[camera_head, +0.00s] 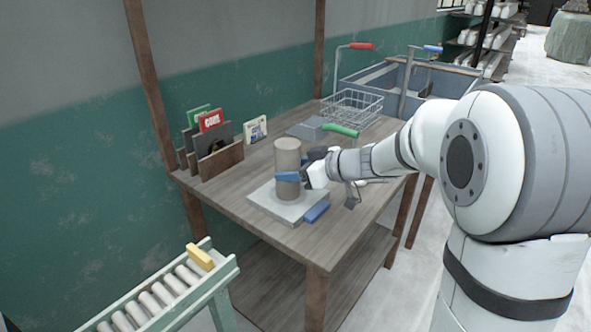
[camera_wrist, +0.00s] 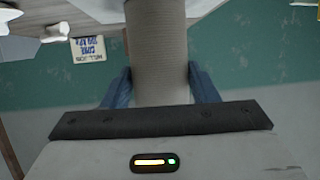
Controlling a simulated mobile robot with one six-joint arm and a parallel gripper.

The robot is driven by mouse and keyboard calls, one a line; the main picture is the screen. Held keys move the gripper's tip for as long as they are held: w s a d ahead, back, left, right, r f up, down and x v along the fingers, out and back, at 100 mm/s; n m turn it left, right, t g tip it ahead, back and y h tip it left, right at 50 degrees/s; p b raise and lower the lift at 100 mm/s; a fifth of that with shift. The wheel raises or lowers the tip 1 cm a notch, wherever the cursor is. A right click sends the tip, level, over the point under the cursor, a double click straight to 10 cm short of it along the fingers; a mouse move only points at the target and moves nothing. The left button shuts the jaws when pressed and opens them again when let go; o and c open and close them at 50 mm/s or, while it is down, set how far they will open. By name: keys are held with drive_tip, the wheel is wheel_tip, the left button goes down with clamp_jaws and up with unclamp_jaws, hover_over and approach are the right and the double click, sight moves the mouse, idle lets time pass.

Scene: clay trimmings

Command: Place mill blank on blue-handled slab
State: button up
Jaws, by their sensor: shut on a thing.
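The mill blank is a grey-brown upright cylinder (camera_head: 288,158), which fills the top middle of the wrist view (camera_wrist: 160,50). My gripper (camera_head: 291,177) has its blue fingers on either side of the cylinder and is shut on it; the fingers also show in the wrist view (camera_wrist: 161,88). The blue-handled slab (camera_head: 265,204) is a pale square plate near the table's front corner, its blue handle (camera_head: 316,211) at the right edge. The cylinder stands over the slab's middle. I cannot tell whether its base touches the slab.
On the wooden table (camera_head: 235,192), a rack (camera_head: 220,161) of cards stands at the left. A green handle (camera_head: 340,130) with a grey plate (camera_head: 310,128) and a wire basket (camera_head: 352,106) lie behind my gripper. A roller conveyor (camera_head: 165,290) with a yellow block (camera_head: 200,257) is at the lower left.

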drive_tip(key=o, duration=1.4)
